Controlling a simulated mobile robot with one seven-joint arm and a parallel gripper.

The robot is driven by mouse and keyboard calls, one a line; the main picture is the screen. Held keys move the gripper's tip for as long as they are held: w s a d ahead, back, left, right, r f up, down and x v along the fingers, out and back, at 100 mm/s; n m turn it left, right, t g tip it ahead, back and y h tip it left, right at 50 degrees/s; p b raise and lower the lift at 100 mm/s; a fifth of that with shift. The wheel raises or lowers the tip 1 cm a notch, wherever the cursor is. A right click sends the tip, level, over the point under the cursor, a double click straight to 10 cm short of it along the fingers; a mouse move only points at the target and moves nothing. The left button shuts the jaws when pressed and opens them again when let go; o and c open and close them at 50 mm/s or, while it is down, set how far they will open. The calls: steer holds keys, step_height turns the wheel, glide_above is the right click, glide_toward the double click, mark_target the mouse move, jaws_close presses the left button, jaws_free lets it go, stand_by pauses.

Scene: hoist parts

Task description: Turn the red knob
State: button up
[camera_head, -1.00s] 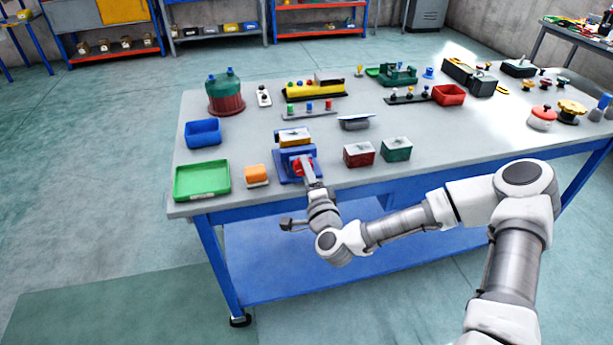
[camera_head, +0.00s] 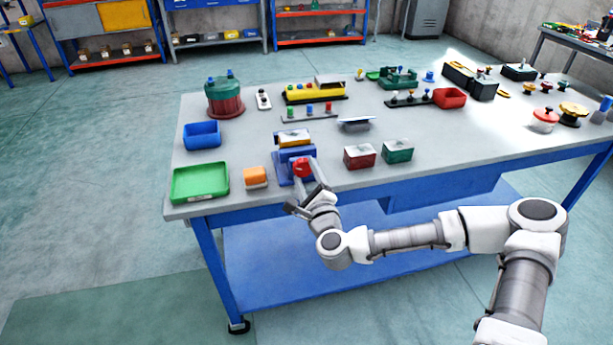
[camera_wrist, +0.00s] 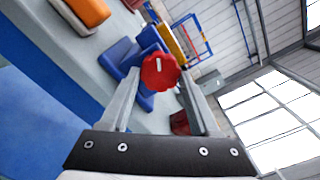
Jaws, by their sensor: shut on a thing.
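The red knob (camera_head: 301,168) is on the front of a blue vise-like fixture (camera_head: 282,170) near the table's front edge. In the wrist view the red knob (camera_wrist: 160,72) faces me, round with a scalloped rim and a short white mark. My gripper (camera_wrist: 159,76) has one finger on each side of the knob and is shut on it. In the head view my gripper (camera_head: 305,172) reaches the knob from the front. The blue fixture (camera_wrist: 119,55) shows partly behind the knob in the wrist view.
A green tray (camera_head: 200,183) and an orange block (camera_head: 255,177) lie left of the fixture. A dark red box (camera_head: 359,156) and a green box (camera_head: 398,151) stand to its right. A blue bin (camera_head: 202,135) is behind the tray. The grey tabletop (camera_head: 450,140) is fairly clear toward the right front.

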stand_by(0.4)
steer(key=o, duration=1.4)
steer(key=shift+c, duration=0.2)
